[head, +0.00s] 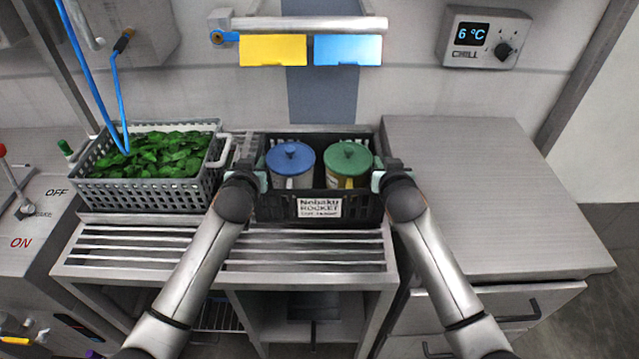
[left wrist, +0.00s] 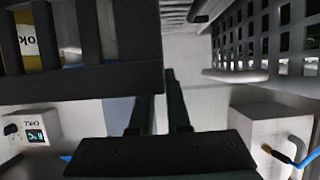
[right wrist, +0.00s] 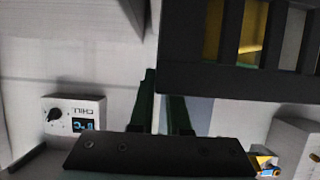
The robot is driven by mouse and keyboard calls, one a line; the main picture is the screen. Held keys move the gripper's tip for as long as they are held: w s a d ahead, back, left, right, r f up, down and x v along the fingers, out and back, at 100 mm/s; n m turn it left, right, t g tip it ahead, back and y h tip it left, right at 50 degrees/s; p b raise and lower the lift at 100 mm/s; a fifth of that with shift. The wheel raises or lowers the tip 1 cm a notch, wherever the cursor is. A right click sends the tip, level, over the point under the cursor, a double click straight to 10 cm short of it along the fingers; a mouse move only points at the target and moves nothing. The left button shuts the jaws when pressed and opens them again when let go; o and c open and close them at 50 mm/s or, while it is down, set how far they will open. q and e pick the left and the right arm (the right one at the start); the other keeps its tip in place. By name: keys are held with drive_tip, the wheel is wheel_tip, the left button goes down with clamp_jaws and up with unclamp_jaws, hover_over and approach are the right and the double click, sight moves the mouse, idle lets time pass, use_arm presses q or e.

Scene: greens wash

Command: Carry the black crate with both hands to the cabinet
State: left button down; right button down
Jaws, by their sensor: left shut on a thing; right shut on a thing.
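The black crate (head: 265,210) is upright over the back of a slatted stand (head: 300,254), with a white label on its front. It holds a blue-lidded canister (head: 290,160) and a green-lidded canister (head: 348,160). My left gripper (head: 260,180) is shut on its left side and my right gripper (head: 379,179) on its right side. The crate's wall also shows in the left wrist view (left wrist: 80,82) and the right wrist view (right wrist: 230,83). I cannot tell whether its bottom touches the slats. A grey cabinet (head: 480,190) with drawers and a bare top stands at the right.
A grey basket (head: 140,195) of green leaves sits close left of the crate. A blue hose (head: 90,75) hangs into it. A rail with yellow (head: 273,50) and blue (head: 347,50) cards and a chill control box (head: 484,38) are on the back wall.

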idle(0.4)
